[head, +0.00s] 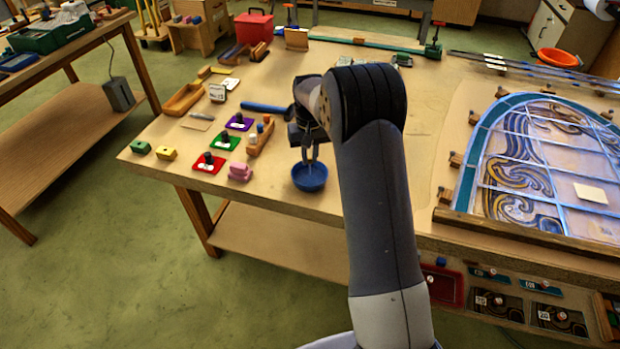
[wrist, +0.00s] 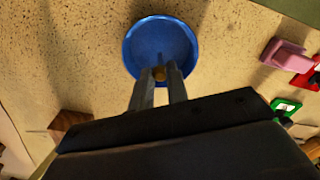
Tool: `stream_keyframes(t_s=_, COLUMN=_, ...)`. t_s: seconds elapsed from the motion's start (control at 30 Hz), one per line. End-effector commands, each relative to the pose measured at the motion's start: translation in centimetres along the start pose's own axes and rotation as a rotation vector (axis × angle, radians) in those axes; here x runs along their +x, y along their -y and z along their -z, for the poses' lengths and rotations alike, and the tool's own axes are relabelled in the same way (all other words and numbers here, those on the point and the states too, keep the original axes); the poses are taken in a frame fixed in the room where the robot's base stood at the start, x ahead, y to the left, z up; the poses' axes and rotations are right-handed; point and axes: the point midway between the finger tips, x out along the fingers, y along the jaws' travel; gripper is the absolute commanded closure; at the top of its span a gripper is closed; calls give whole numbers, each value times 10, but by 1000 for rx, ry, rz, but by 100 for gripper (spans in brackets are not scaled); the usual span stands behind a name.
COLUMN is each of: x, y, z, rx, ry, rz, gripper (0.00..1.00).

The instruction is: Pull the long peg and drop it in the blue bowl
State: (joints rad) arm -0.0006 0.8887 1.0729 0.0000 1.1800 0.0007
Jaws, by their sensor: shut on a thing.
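The blue bowl (head: 310,182) stands on the workbench near its front edge. My gripper (head: 309,158) points down just above the bowl in the head view. In the wrist view, the fingertips (wrist: 160,76) overlap the near part of the bowl (wrist: 160,40). They are shut on a small brownish-yellow peg (wrist: 159,73), of which only the end shows. Its length is hidden. The visible inside of the bowl looks empty. A wooden peg block (head: 257,142) with several coloured pegs stands left of my gripper.
Red (head: 207,165), green (head: 223,143) and purple (head: 238,125) plates with dark knobs lie left of the peg block. A pink block (head: 240,172) lies left of the bowl. The leaded panel (head: 540,160) fills the right side. The bench's front edge is close to the bowl.

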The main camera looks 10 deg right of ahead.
Motion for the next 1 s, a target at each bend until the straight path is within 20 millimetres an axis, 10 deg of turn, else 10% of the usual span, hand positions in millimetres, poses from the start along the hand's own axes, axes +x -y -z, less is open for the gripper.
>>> stream_keyframes(t_s=1.0, x=16, y=0, z=0, rx=0, ry=0, rz=0, gripper=100)
